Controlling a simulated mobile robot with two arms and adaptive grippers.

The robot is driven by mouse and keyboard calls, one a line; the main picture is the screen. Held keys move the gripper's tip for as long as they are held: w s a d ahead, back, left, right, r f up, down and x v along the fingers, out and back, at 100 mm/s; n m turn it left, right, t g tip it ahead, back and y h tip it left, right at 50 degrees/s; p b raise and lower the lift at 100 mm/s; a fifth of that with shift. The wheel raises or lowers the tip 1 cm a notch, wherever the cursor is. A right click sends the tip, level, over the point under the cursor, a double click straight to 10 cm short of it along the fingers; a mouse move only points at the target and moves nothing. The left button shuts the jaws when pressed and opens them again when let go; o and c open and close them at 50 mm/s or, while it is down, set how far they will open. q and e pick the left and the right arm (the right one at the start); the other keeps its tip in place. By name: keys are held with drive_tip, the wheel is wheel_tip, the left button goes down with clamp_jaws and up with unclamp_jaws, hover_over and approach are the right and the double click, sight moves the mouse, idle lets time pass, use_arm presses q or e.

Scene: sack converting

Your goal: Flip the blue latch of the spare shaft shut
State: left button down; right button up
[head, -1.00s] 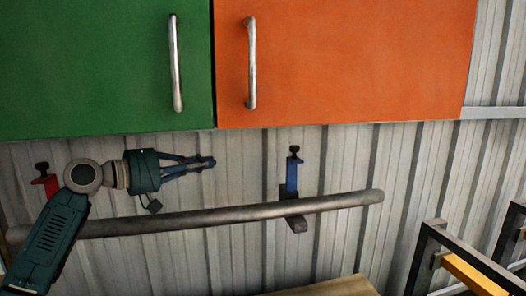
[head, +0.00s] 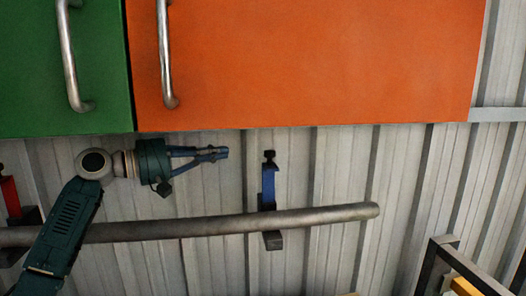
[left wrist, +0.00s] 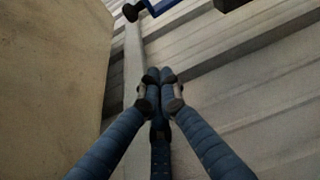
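The blue latch (head: 268,184) stands upright on its dark bracket (head: 272,240), its black knob (head: 269,155) at the top. The grey shaft (head: 325,217) rests across the bracket, below the raised latch. My left gripper (head: 225,153) points right, to the left of the knob and at about its height, apart from it in the picture. Its fingertips are together with nothing between them; they also meet in the left wrist view (left wrist: 159,76). There, a blue part (left wrist: 165,5) with a black knob (left wrist: 132,12) is cut off by the top edge. My right gripper is out of view.
A green cabinet (head: 30,70) and an orange cabinet (head: 320,65) with metal handles hang just above my left gripper. A red latch (head: 10,195) is at the left edge. A dark frame (head: 440,262) stands at lower right. The corrugated wall right of the latch is clear.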

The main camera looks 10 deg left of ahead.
sight(269, 159)
use_arm(q)
drive_tip(key=p+x, duration=0.1)
drive_tip(key=x, duration=0.2)
drive_tip(key=p+x, duration=0.2)
drive_tip(key=x, duration=0.1)
drive_tip(key=p+x, duration=0.2)
drive_tip(key=x, duration=0.2)
drive_tip(key=shift+d+r, duration=0.15)
drive_tip(key=shift+r, duration=0.1)
drive_tip(key=s+p, duration=0.1)
drive_tip(key=s, duration=0.1)
drive_tip(key=s+d, duration=0.1)
drive_tip(key=s, duration=0.1)
drive_tip(key=shift+d+f+p, duration=0.1)
drive_tip(key=shift+f+p, duration=0.05)
drive_tip(key=shift+p, duration=0.2)
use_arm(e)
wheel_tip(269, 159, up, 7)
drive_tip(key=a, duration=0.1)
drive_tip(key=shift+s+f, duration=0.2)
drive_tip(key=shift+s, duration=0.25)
use_arm(q)
drive_tip(key=shift+w, duration=0.1)
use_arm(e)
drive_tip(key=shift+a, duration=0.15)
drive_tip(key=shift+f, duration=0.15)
